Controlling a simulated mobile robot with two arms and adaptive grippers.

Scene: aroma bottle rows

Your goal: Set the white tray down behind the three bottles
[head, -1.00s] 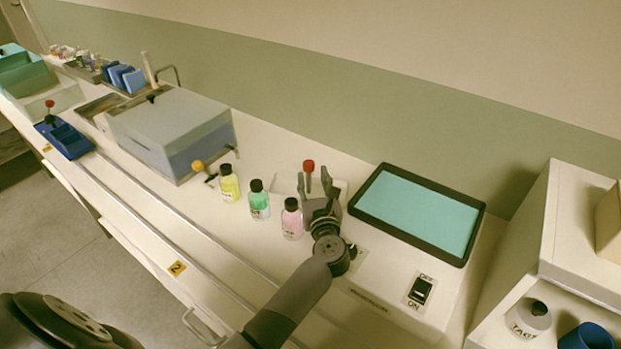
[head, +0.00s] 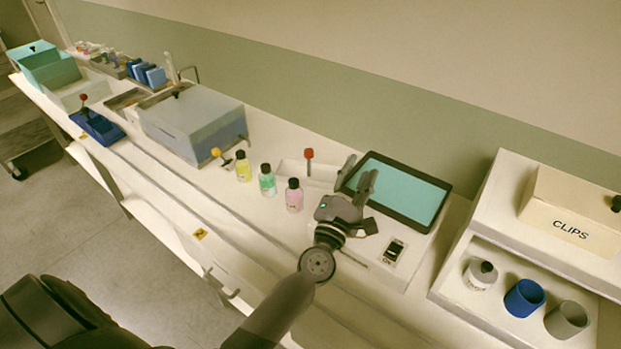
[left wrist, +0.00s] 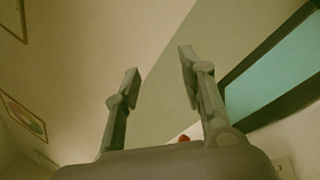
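The white tray (head: 288,168) rests on the counter behind the three bottles, with an upright red-knobbed handle (head: 308,157) at its right part. In front stand the yellow bottle (head: 243,170), the green bottle (head: 267,183) and the pink bottle (head: 294,198), all upright with black caps; the bottles hide part of the tray's front. My left gripper (head: 360,170) is open and empty, right of the handle and apart from it, in front of the dark-framed screen. Its spread fingers show in the left wrist view (left wrist: 158,70), with a bit of red low between them. My right gripper is out of view.
The teal screen (head: 402,190) stands right of the tray, with a switch (head: 394,250) in front. A shelf with a CLIPS box (head: 570,215) is at the right.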

